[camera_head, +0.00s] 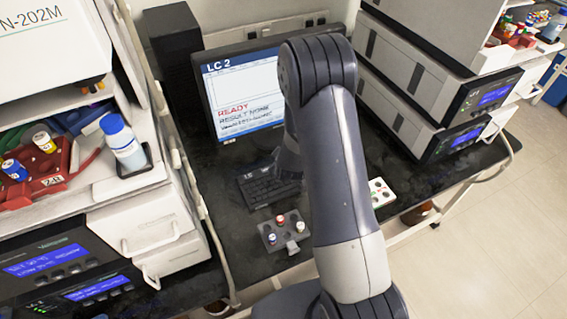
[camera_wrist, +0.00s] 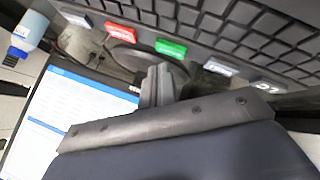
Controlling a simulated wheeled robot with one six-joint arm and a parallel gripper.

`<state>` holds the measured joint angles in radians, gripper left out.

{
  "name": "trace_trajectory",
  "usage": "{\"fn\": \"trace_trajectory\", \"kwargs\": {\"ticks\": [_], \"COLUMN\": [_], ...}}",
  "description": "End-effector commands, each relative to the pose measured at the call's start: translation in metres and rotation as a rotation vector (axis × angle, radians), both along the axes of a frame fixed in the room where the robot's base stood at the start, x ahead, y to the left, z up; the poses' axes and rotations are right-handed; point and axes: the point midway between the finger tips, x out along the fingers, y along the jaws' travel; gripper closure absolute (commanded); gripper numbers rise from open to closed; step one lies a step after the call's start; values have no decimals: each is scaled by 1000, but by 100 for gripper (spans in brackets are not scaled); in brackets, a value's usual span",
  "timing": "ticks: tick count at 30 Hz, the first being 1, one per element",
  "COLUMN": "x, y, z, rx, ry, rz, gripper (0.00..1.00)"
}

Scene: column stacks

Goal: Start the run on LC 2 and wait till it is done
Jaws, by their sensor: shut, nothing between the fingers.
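The LC 2 monitor (camera_head: 242,98) stands at the back of the bench; its screen reads READY and RESULT NONE. The LC 2 keyboard (camera_head: 262,188) lies in front of it, partly behind my arm. In the wrist view the keyboard (camera_wrist: 245,30) shows with a red key (camera_wrist: 123,33), a green key (camera_wrist: 171,48) and pale keys along its edge. My gripper (camera_wrist: 160,70) is shut and empty, its tips close to the green key; I cannot tell whether they touch it. The monitor screen (camera_wrist: 62,110) also shows at left in the wrist view.
A small grey rack (camera_head: 285,240) with several vials stands in front of the keyboard. A white box with round buttons (camera_head: 380,192) lies right of my arm. Instrument stacks (camera_head: 430,120) flank the bench on both sides. A blue-capped bottle (camera_head: 123,145) stands at left.

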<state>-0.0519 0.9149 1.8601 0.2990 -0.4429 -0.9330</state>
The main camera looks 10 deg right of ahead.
Motion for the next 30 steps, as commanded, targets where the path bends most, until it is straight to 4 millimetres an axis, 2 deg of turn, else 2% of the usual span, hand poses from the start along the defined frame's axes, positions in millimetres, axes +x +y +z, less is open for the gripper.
{"fn": "trace_trajectory", "kwargs": {"ticks": [17, 30], "x": [0, 0], "y": [0, 0], "z": [0, -8], "rx": [0, 0], "ry": [0, 0], "rz": [0, 0], "gripper": [100, 100]}}
